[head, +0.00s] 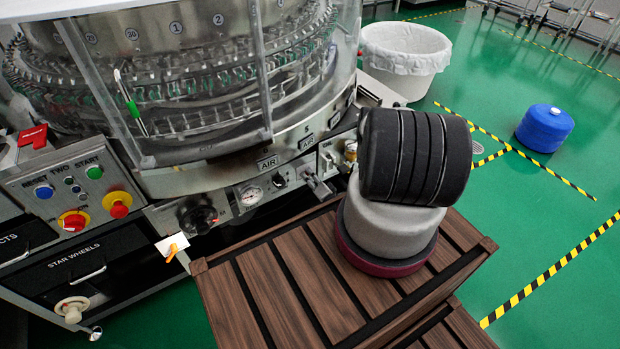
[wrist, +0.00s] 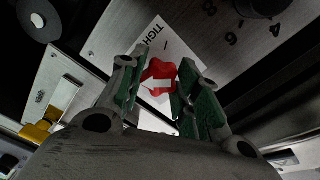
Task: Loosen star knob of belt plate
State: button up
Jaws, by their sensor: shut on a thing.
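The red star knob (wrist: 161,73) shows in the wrist view, with a white arrow on or just in front of it pointing left. It is in front of a metal plate with a white label (wrist: 178,45) whose visible letters read "TIGH". My gripper (wrist: 164,66) has its two green-padded fingers on either side of the knob and is shut on it. The fingers hide parts of the knob's edges and of the label. I cannot make out the gripper or this knob in the head view.
The glass-walled rotary washer (head: 200,165) fills the head view's left, with a button panel (head: 75,190) below. Wooden slatted steps (head: 290,265) stand in front. A white bin (head: 405,55) and a blue drum (head: 545,128) stand on green floor, open at right.

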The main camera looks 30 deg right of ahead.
jog(key=shift+s+n, duration=0.1)
jog(key=shift+n, duration=0.7)
jog(key=shift+f, duration=0.1)
jog(key=o, duration=1)
jog(key=s, duration=0.7)
jog(key=shift+s, duration=0.2)
jog(key=shift+d, duration=0.1)
